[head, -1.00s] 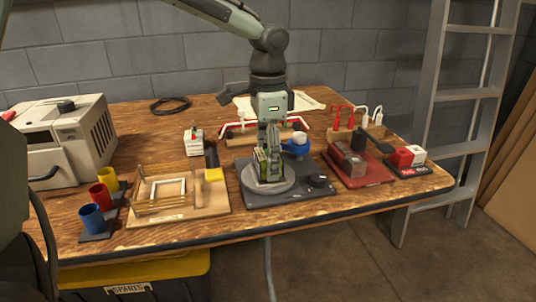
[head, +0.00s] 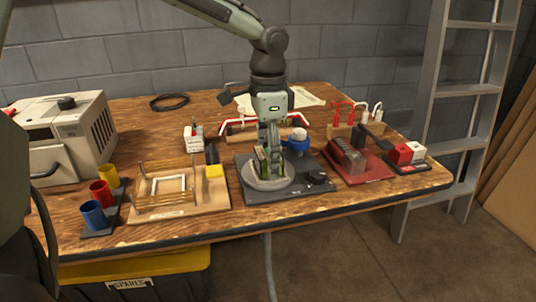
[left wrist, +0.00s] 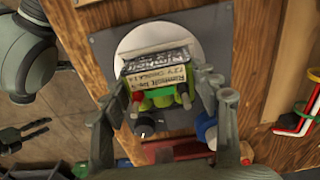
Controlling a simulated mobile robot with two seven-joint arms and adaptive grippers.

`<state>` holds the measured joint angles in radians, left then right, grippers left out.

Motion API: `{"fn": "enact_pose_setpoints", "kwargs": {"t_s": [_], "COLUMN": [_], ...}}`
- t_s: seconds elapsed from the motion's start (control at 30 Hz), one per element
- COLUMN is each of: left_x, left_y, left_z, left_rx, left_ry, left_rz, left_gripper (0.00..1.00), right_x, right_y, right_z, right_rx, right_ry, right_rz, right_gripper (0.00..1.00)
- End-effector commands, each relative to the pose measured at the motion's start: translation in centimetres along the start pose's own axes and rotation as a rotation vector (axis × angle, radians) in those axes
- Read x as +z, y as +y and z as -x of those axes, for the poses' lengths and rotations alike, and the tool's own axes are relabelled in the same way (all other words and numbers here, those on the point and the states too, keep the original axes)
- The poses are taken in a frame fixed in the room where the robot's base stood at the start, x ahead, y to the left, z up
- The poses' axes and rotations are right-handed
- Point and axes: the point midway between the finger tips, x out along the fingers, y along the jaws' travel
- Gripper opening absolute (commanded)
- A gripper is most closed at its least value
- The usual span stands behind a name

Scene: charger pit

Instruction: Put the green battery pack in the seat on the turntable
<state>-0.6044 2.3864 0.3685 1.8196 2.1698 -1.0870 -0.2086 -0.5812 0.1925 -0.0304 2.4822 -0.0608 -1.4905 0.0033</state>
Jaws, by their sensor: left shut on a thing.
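The green battery pack (head: 261,166) stands upright between the fingers of my left gripper (head: 270,150), which is shut on it. The pack is over the pale round disc of the turntable (head: 286,184); I cannot tell whether it touches the disc. In the left wrist view, the pack (left wrist: 155,82) shows a printed label and green and red parts, between the fingertips of my left gripper (left wrist: 170,88). The disc (left wrist: 135,38) shows behind it. The pack and fingers hide the seat. Dark prongs at the left wrist view's lower left may be my right gripper (left wrist: 25,138).
The turntable's dark base (head: 300,190) has a black knob (head: 317,177). A blue holder with a white ball (head: 298,140) stands close behind. A wooden rack (head: 180,195) is left, a red tray (head: 362,169) right. Colored cups (head: 95,212) stand near the left front edge.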

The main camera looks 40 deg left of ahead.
Motion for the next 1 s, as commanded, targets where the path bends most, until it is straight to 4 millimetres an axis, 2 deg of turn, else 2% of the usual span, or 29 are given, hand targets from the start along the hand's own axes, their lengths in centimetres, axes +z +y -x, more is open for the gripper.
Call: {"fn": "enact_pose_setpoints", "kwargs": {"t_s": [0.1, 0.13, 0.3, 1.0], "left_x": [-0.05, -0.05, -0.03, 0.01], "left_y": [-0.01, -0.01, 0.0, 0.01], "left_z": [0.06, 0.06, 0.05, -0.01], "left_rx": [-0.001, -0.001, -0.001, 0.0], "left_ry": [0.002, 0.002, 0.001, 0.0], "left_rz": [0.0, 0.0, 0.0, 0.0], "left_gripper": [0.16, 0.63, 0.84, 0.85], "right_x": [-0.01, -0.01, 0.0, 0.35], "right_y": [0.0, 0.0, 0.0, 0.06], "right_z": [0.01, 0.02, 0.01, -0.2], "right_rx": [0.0, 0.0, 0.0, 0.001], "right_ry": [0.0, 0.0, 0.0, -0.014], "right_rz": [0.0, 0.0, 0.0, -0.001], "right_gripper": [0.4, 0.4, 0.4, 0.4]}}
